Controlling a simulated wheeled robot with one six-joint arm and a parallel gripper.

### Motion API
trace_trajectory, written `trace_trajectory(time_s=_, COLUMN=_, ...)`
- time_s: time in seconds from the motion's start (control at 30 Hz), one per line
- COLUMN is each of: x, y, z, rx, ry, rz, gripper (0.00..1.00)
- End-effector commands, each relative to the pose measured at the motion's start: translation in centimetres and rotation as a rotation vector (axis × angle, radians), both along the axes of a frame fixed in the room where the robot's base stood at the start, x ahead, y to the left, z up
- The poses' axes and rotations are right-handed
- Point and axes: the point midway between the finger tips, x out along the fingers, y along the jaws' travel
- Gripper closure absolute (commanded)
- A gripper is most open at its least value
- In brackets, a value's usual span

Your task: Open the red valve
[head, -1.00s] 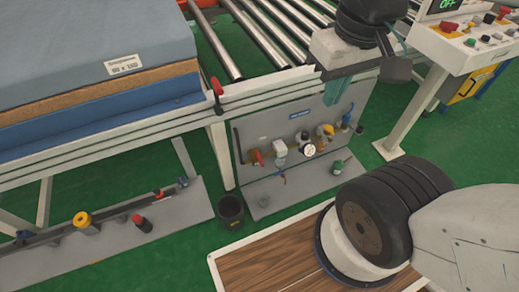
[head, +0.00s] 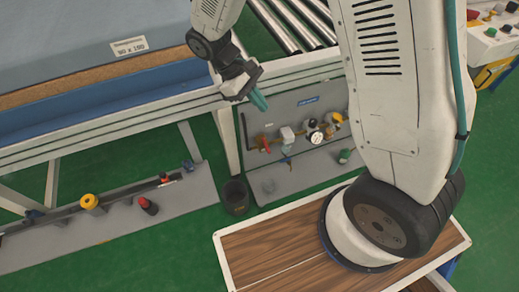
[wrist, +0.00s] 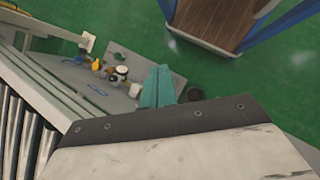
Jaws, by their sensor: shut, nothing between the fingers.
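The red valve (head: 264,143) is a small red handle on the pipe run at the left side of the grey panel (head: 290,177) below the conveyor. My gripper (head: 260,101), with teal fingers, is shut and empty. In the head view it appears above the red valve, apart from it, near the conveyor's front rail. In the wrist view my gripper's fingers (wrist: 157,87) point towards the panel (wrist: 120,57), and I cannot make out the red valve there.
A round gauge (head: 315,137) and a yellow valve (head: 337,117) sit further right on the pipes. A black bucket (head: 236,197) stands left of the panel. The conveyor rail (head: 130,124) runs above. A low shelf (head: 120,215) holds yellow and red knobs.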

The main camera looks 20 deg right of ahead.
Motion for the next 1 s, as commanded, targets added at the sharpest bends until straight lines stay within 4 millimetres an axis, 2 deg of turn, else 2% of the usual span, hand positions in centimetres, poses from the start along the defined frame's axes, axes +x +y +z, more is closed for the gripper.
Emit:
trace_trajectory(time_s=0.03, x=0.8, y=0.7, z=-2.6, rx=-0.020, ry=0.032, rz=0.050, gripper=1.00)
trace_trajectory(time_s=0.2, x=3.0, y=2.2, z=-10.1, rx=-0.069, ry=0.107, rz=0.211, gripper=1.00)
trace_trajectory(time_s=0.27, x=3.6, y=2.7, z=-13.1, rx=-0.084, ry=0.134, rz=0.273, gripper=1.00)
trace_trajectory(time_s=0.5, x=5.0, y=4.3, z=-25.9, rx=-0.127, ry=0.226, rz=0.542, gripper=1.00)
trace_trajectory(time_s=0.6, x=5.6, y=4.7, z=-30.2, rx=-0.132, ry=0.247, rz=0.646, gripper=1.00)
trace_trajectory(time_s=0.67, x=6.2, y=4.8, z=-32.3, rx=-0.131, ry=0.252, rz=0.699, gripper=1.00)
trace_trajectory(time_s=0.77, x=8.3, y=5.5, z=-34.7, rx=-0.121, ry=0.233, rz=0.793, gripper=1.00)
trace_trajectory(time_s=0.8, x=9.9, y=6.2, z=-34.5, rx=-0.115, ry=0.206, rz=0.826, gripper=1.00)
trace_trajectory(time_s=0.87, x=11.1, y=6.6, z=-34.5, rx=-0.107, ry=0.191, rz=0.864, gripper=1.00)
trace_trajectory(time_s=1.0, x=11.2, y=5.9, z=-35.4, rx=-0.097, ry=0.200, rz=0.892, gripper=1.00)
